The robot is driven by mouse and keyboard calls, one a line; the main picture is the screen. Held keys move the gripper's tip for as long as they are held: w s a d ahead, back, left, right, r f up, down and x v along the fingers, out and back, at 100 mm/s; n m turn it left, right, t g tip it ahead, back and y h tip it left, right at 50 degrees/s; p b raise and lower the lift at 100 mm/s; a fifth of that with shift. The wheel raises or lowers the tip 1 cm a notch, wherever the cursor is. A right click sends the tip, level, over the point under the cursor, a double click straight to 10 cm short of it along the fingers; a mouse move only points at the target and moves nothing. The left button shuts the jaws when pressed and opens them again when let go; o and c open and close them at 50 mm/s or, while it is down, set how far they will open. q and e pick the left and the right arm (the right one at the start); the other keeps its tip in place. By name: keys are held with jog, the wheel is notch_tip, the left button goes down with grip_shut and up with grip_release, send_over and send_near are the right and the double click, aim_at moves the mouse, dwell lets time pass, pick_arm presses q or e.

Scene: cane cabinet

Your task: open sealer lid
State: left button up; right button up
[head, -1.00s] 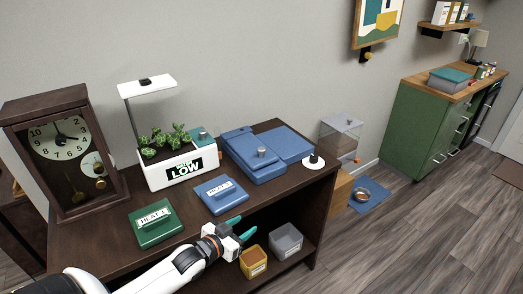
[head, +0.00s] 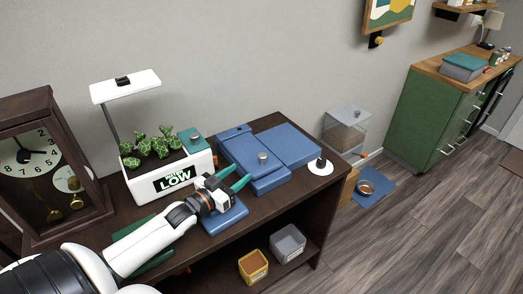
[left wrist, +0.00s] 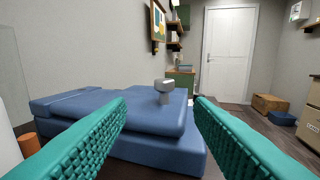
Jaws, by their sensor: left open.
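The sealer is a blue box-like device (head: 288,146) on the dark cabinet top. My left gripper (head: 239,179) is open and empty, with teal fingers pointing at the lid's near left side. My right gripper is out of view.
A white planter (head: 170,178) marked LOW stands left of the sealer, with a clock (head: 48,165) beyond. A blue block (head: 226,217) lies under my left gripper. A white disc with a black knob (head: 320,166) sits right of the sealer.

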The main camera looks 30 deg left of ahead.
aim_at(259, 159)
pick_arm(q)
jog(key=w, duration=0.1)
jog(key=w+d, duration=0.1)
jog(key=w+r, duration=0.1)
jog(key=w, duration=0.1)
jog(key=shift+d, duration=0.15)
jog(key=w, duration=0.5)
jog(key=shift+w+d+f, duration=0.25)
jog(key=shift+w+f, duration=0.05)
jog(key=shift+w+d, duration=0.1)
jog(key=shift+w, duration=0.45)
jog(key=shift+c, duration=0.8)
grip_shut()
jog(key=shift+p, duration=0.3)
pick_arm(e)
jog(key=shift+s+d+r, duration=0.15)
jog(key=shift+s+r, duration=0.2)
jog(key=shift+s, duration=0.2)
